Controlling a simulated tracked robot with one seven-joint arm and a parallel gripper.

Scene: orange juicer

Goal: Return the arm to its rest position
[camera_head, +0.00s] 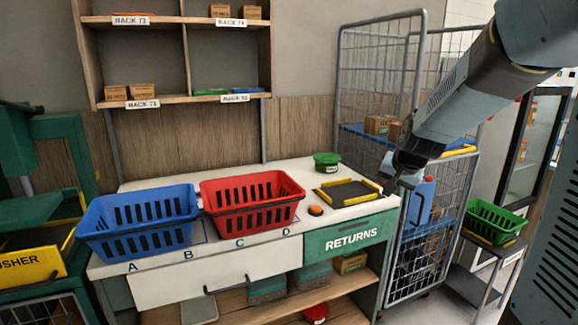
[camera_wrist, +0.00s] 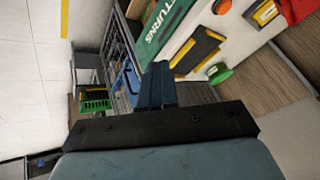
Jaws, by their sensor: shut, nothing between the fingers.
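My arm reaches in from the upper right of the head view and slants down to the left. My gripper (camera_head: 388,184) is at its lower end, in front of the wire cage and near the right end of the white counter (camera_head: 285,251). In the wrist view my gripper (camera_wrist: 158,72) shows its two dark fingers together, with nothing between them. I cannot tell how far the fingertips are from the counter edge.
A blue basket (camera_head: 140,222) and red basket (camera_head: 250,200) stand on the counter, left of a black-and-yellow pad (camera_head: 346,193) and green round container (camera_head: 326,162). The wire cage (camera_head: 411,262) stands behind my gripper. A green basket (camera_head: 492,222) sits on a stand at right.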

